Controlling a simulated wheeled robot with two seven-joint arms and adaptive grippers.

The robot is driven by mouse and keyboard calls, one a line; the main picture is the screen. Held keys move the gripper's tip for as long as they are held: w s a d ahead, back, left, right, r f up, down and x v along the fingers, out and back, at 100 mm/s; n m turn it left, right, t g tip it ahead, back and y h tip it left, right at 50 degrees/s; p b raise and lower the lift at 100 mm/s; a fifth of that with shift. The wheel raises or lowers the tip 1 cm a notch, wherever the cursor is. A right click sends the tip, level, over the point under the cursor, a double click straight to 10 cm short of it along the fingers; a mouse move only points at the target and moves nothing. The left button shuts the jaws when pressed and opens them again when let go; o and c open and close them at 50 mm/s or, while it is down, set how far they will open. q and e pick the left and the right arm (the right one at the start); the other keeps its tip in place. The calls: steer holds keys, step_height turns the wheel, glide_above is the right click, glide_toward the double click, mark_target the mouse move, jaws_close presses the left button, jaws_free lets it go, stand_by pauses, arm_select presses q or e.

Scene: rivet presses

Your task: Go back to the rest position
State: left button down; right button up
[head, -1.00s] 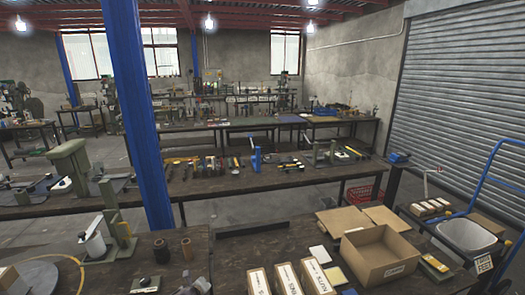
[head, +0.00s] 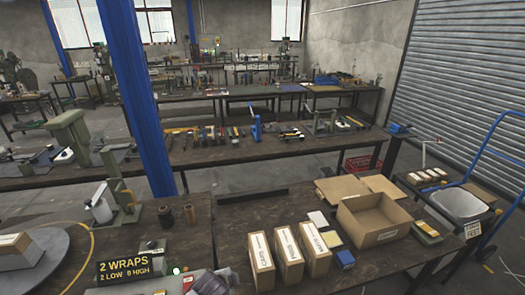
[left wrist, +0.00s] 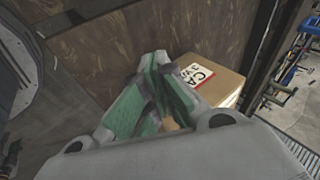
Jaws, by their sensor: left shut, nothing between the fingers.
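My left gripper (left wrist: 165,105) shows in the left wrist view, its green-padded fingers closed together with nothing held. Beyond its fingertips, a cardboard box (left wrist: 220,85) with a white and red label lies on a dark wooden surface (left wrist: 125,55). I cannot tell whether the fingers touch the box. Neither gripper shows in the head view, and my right gripper is in no view.
The near bench (head: 240,222) holds three upright boxes (head: 287,252), an open carton (head: 372,222), a green press (head: 118,195) and a round turntable (head: 65,255). A sign (head: 125,265) reads "2 WRAPS". A blue post (head: 140,110) stands behind the bench.

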arm_select(q)
steer(key=s+a+r+n+g, duration=0.1)
steer(key=s+a+r+n, duration=0.25)
steer(key=s, duration=0.25)
steer(key=s+a+r+n+g+y, duration=0.1)
steer(key=s+a+r+n, duration=0.1)
steer(key=s+a+n, duration=0.4)
steer(key=s+a+r+n+g, duration=0.1)
steer(key=s+a+r+n, duration=0.2)
steer(key=s, duration=0.4)
step_height(320, 180, down, 36)
steer(key=s+d+g+b, duration=0.1)
steer(key=s+g+b, duration=0.1)
steer(key=s, duration=0.1)
steer(key=s+a+f+b, duration=0.1)
steer(key=s+f, duration=0.9)
steer(key=s, duration=0.1)
steer(key=s+a+f+g+b, duration=0.1)
steer(key=s+a+f, duration=0.1)
steer(key=s+f, duration=0.8)
steer(key=shift+s+a+f, duration=0.3)
steer(key=shift+s+f, duration=0.05)
steer(key=shift+f, duration=0.05)
